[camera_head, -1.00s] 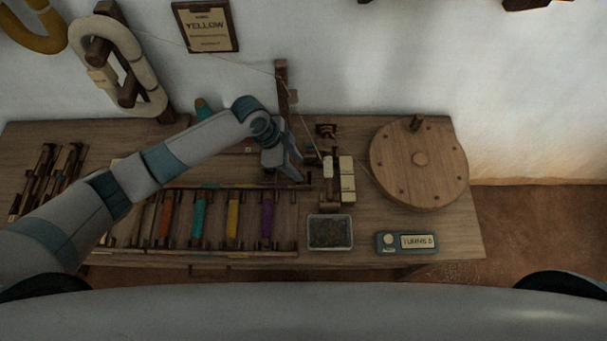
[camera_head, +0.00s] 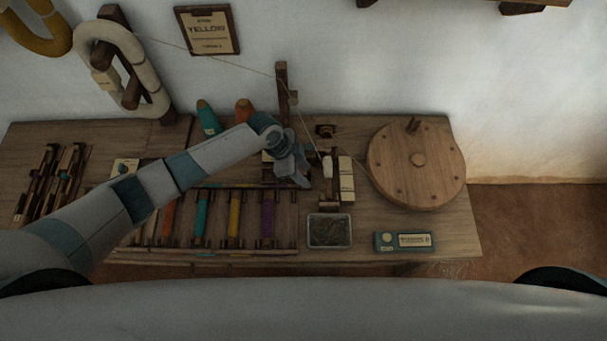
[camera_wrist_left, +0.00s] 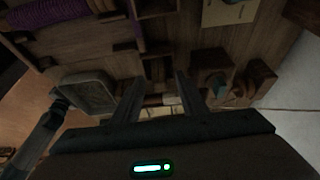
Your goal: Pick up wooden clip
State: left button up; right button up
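My left gripper (camera_head: 302,178) is over the middle of the table, just left of the small winder (camera_head: 328,178) with its pale bobbin. In the left wrist view the two fingers of the left gripper (camera_wrist_left: 160,92) stand apart with a gap between them. Small wooden parts (camera_wrist_left: 160,87) show in or behind that gap; I cannot tell how close they are. A small dark wooden block (camera_head: 325,130) sits behind the winder. I cannot say for sure which small wooden piece is the clip.
A grey tray (camera_head: 329,231) and a labelled box (camera_head: 403,242) lie at the front. A large wooden wheel (camera_head: 418,162) stands right. A rack of coloured bobbins (camera_head: 234,215) is left of the gripper. A post (camera_head: 282,88) carries a thread; cones (camera_head: 208,118) stand behind my arm.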

aim_at(304, 172)
dwell(0.3)
pick_arm(q)
grip_shut()
jog(key=shift+r+b, duration=0.35)
jog(key=shift+r, duration=0.4)
notch_tip(304, 172, up, 2)
jog(key=shift+r+b, duration=0.15)
jog(key=shift+b, duration=0.3)
jog(key=s+d+r+b, duration=0.3)
jog(key=d+r, duration=0.4)
jog(key=d, duration=0.4)
jog(key=shift+s+r, duration=0.15)
jog(key=shift+s, duration=0.1)
